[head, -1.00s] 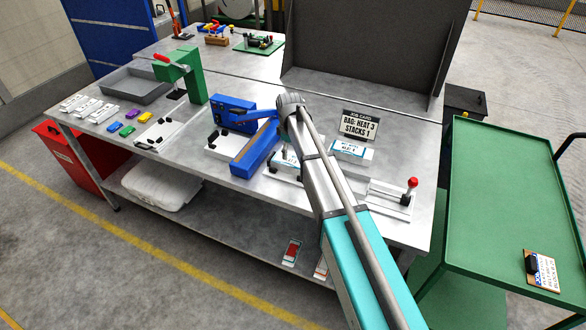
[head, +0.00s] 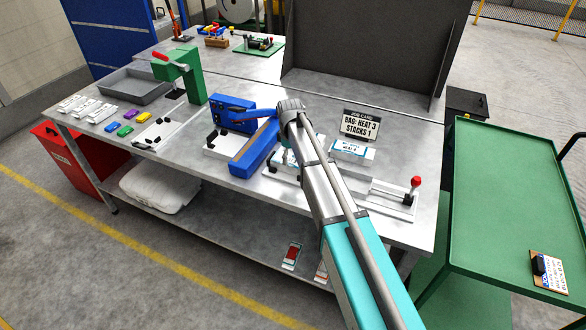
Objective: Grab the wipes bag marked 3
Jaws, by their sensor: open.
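No bag with a readable 3 shows. A white pack with a blue-edged label (head: 353,149) lies on the bench right of my forearm; its small print is unclear. Part of another pale pack shows beside my forearm, mostly covered by it. Several white packs (head: 88,107) lie at the bench's left end, their marks too small to read. Red and white packets (head: 291,257) lie on the lower shelf, one partly behind my arm. My arm reaches over the middle of the bench, its wrist beside the blue machine's lever. My gripper's fingers are hidden behind the arm.
A job card (head: 361,125) reads "BAG: HEAT 3 STACKS 1". The blue machine (head: 233,112), a blue bar (head: 254,150), a green press (head: 185,75) and a red-knobbed fixture (head: 396,199) crowd the bench (head: 215,185). A green cart (head: 510,190) stands right, mostly clear.

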